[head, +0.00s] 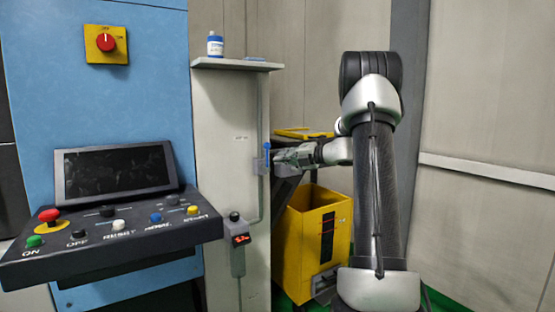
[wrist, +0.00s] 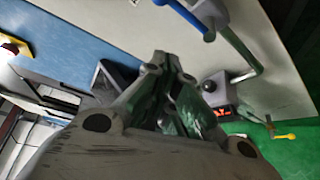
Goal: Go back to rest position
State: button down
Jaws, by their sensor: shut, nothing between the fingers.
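My gripper (head: 277,158) is shut and empty. In the head view it points left, close to the pipe and a small blue lever (head: 267,147) on the pale cabinet (head: 232,120). I cannot tell from the head view whether it touches the lever. In the wrist view my gripper (wrist: 168,62) has its fingertips together, and the blue lever (wrist: 186,18) is beyond them at the top, apart from the fingers. My arm is reached out from the right, bent at the elbow.
A control panel (head: 110,240) with buttons and a dark screen (head: 115,172) stands at left on a blue machine (head: 100,80). A small box with red digits (head: 238,240) hangs on the cabinet. A yellow bin (head: 312,235) is below my forearm. A shelf (head: 238,65) holds a white bottle (head: 215,45).

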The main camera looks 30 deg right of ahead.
dwell(0.4)
jog(key=s+a+f+n+g, duration=0.1)
jog(key=s+f+n+g, duration=0.3)
jog(key=s+f+n, duration=0.7)
jog(key=s+a+n+g+h, duration=0.2)
jog(key=s+a+n+g, duration=0.3)
jog(key=s+n, duration=0.5)
jog(key=s+a+r+n+h, duration=0.3)
jog(key=s+a+n, duration=0.2)
jog(key=s+n, duration=0.5)
jog(key=s+a+r+n+h, duration=0.3)
jog(key=s+a+n, duration=0.1)
jog(key=s+n, duration=0.7)
jog(key=shift+s+a+r+n, duration=0.15)
jog(key=shift+a+n, duration=0.25)
jog(key=shift+n, duration=0.7)
jog(key=c, duration=2.2)
grip_release()
jog(key=shift+g, duration=0.3)
